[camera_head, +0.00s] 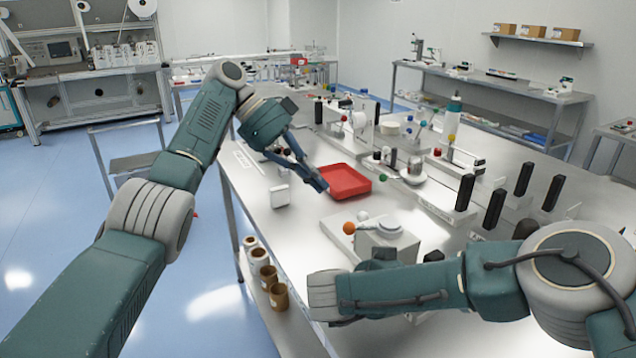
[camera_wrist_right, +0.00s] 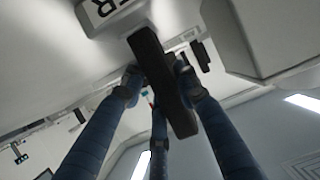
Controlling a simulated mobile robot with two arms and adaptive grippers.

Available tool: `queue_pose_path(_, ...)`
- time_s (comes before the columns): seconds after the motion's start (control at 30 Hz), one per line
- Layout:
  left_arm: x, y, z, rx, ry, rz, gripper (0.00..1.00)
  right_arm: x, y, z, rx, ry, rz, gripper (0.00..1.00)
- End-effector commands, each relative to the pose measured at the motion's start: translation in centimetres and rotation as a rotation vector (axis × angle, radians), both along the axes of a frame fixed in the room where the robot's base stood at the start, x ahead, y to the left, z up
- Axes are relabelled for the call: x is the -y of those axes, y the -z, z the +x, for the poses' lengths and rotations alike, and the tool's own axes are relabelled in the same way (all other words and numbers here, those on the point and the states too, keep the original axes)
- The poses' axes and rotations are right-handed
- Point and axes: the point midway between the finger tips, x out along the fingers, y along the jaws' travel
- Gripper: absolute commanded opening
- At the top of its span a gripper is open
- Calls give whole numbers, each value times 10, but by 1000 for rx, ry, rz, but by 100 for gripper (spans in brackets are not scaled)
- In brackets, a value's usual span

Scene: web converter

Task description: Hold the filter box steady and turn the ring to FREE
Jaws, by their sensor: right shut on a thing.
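The filter box (camera_head: 383,246) is a pale box on the table, with a round pale ring (camera_head: 390,226) on its top. My right gripper (camera_head: 378,262) is at the near side of the box, and its fingers are mostly hidden in the head view. My left gripper (camera_head: 318,184) is in the air near the left edge of the red tray, apart from the filter box. Its finger opening is unclear.
A red tray (camera_head: 345,181) lies behind the box. An orange ball (camera_head: 349,228) and a pale ball stand just left of the box. A small white block (camera_head: 280,196) stands near the table's left edge. Black upright handles (camera_head: 465,192) and bottles crowd the right side.

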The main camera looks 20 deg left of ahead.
Motion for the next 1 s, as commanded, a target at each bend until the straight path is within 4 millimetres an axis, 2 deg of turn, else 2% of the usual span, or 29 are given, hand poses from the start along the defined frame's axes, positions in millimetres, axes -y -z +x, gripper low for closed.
queue_pose_path(0.03,0,1,0,0,0,0,0,0,9,-3,-20,0,7,0)
queue_pose_path(0.83,1,2,0,1,1,0,0,-1,1,-3,-18,-1,6,0)
queue_pose_path(0.87,1,2,0,0,1,0,0,-1,1,-3,-18,-1,6,32)
queue_pose_path(0.97,1,2,0,1,1,0,0,-1,0,-3,-16,-1,5,52)
queue_pose_path(1.0,1,2,0,1,1,0,0,0,0,-3,-15,0,5,52)
